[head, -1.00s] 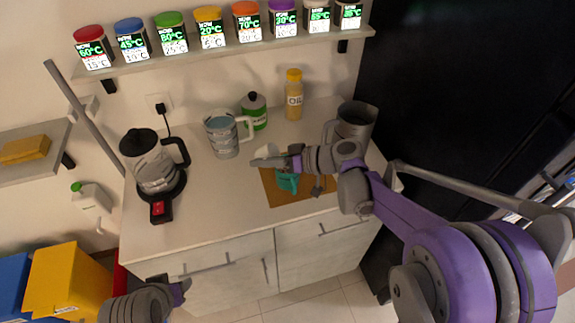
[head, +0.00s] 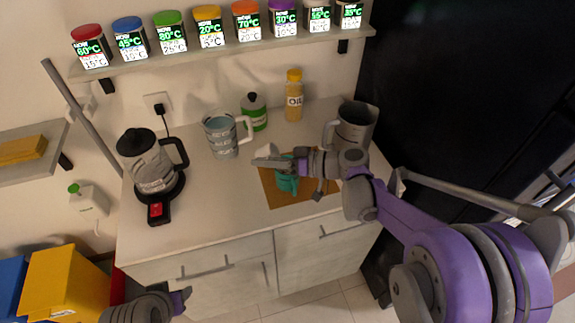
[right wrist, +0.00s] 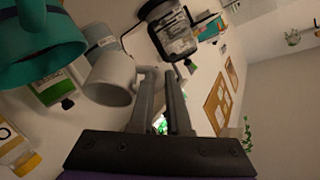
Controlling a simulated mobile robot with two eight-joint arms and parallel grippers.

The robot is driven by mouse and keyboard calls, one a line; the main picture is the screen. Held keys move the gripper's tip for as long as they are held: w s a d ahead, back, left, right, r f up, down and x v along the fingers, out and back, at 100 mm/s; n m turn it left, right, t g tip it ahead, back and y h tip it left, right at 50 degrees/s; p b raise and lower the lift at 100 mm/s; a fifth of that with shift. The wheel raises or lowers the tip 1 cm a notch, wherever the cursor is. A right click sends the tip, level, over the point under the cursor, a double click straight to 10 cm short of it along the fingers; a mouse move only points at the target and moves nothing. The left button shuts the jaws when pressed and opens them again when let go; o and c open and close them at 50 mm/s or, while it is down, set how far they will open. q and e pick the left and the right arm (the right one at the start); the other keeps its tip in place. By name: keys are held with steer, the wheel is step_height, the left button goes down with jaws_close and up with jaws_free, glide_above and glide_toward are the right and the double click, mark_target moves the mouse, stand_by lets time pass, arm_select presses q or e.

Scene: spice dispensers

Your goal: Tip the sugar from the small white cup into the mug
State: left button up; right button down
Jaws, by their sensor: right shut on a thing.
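The small white cup (head: 266,151) is at the tip of my right gripper (head: 268,163), above the worktop. In the right wrist view, my right gripper (right wrist: 163,95) has its fingers close together on the handle of the white cup (right wrist: 113,78). No sugar can be made out. A teal mug (head: 287,182) stands on a brown board, just below the gripper in the head view; the teal mug also shows at upper left in the right wrist view (right wrist: 38,55), apart from the cup. My left gripper (head: 182,299) is low in the head view, its fingers hardly visible.
A green-labelled bottle (head: 254,111) and an oil bottle (head: 294,97) stand behind. A kettle (head: 150,165) is at left. The front worktop is clear.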

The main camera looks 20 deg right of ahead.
steer(key=shift+s+d+r+t+y+b, duration=0.1)
steer(key=shift+d+r+t+y+b, duration=0.3)
steer(key=shift+y+b, duration=0.55)
stand_by(0.4)
steer(key=shift+s+d+r+m+t+y+b, duration=0.1)
steer(key=shift+s+d+m+t+y+b, duration=0.1)
steer(key=shift+d+y+b, duration=0.35)
steer(key=shift+s+d+r+m+t+y+b, duration=0.1)
steer(key=shift+d+m+t+y+b, duration=0.1)
steer(key=shift+d+y+b, duration=0.3)
steer(key=shift+s+d+r+m+t+y+b, duration=0.15)
steer(key=shift+d+m+t+y+b, duration=0.55)
steer(key=shift+b, duration=0.8)
steer(key=shift+s+d+m+t+y+b, duration=0.1)
steer(key=shift+d+t+y+b, duration=0.3)
steer(key=shift+t+y+b, duration=0.85)
stand_by(1.2)
steer(key=shift+r, duration=0.35)
steer(key=shift+d+r+m+t+y, duration=0.2)
steer(key=shift+r+m, duration=0.05)
steer(key=shift+r, duration=0.35)
steer(key=shift+d+r+m+t+y, duration=0.15)
steer(key=shift+d+r+m, duration=0.1)
steer(key=shift+r, duration=0.3)
steer(key=shift+s+r+t, duration=0.1)
steer(key=shift+t, duration=0.2)
